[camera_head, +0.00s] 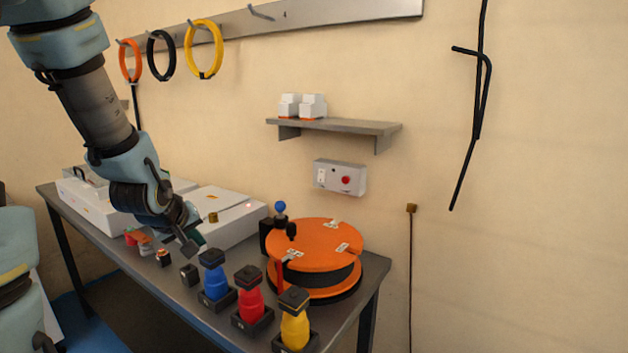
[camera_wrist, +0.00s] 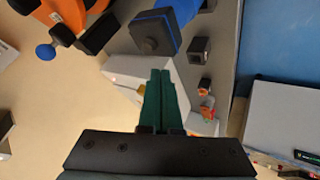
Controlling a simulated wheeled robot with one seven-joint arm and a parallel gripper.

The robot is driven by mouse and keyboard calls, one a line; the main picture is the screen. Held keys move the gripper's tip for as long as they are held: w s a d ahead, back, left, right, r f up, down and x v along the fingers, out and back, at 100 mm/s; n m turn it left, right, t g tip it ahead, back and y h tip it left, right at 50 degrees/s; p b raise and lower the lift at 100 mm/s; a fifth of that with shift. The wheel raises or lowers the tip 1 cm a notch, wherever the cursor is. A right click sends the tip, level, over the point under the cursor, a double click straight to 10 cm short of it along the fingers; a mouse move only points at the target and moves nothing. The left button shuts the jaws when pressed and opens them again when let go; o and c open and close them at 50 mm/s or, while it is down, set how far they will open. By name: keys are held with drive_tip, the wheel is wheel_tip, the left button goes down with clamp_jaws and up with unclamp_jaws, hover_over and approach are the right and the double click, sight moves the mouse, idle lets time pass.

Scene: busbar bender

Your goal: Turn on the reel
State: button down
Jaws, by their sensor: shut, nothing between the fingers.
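Part of the reel (camera_wrist: 68,12) and the knob (camera_wrist: 45,52) show at the upper left of the wrist view. A grey control box (camera_head: 341,178) with a white switch and a red button is on the wall above the reel. My gripper (camera_head: 197,246) is over the bench, left of the reel and apart from it. Its green fingers (camera_wrist: 160,74) are shut and empty.
A blue-handled tool (camera_head: 214,278), a red one (camera_head: 250,295) and a yellow one (camera_head: 294,322) stand along the bench front. A white machine (camera_head: 225,217) is behind my gripper. A shelf (camera_head: 335,126) juts out above the control box.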

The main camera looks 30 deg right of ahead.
sight(321, 181)
drive_tip(key=d+r+n+h, duration=0.2)
drive_tip(key=d+r+h, duration=0.2)
drive_tip(key=d, duration=0.5)
drive_tip(key=d+r+n+h, duration=0.2)
drive_tip(key=d+r+h, duration=0.2)
drive_tip(key=d, duration=0.6)
drive_tip(key=shift+s+d+r+t+h, duration=0.2)
drive_tip(key=shift+s+d+t+h, duration=0.1)
drive_tip(key=shift+h, duration=0.8)
drive_tip(key=shift+d, duration=0.1)
drive_tip(key=p+x, duration=0.4)
drive_tip(key=x, duration=0.9)
drive_tip(key=shift+w+p, duration=0.1)
drive_tip(key=shift+p, duration=0.2)
drive_tip(key=shift+w+d+f, duration=0.1)
drive_tip(key=shift+w+d, duration=0.1)
drive_tip(key=shift+d, duration=0.1)
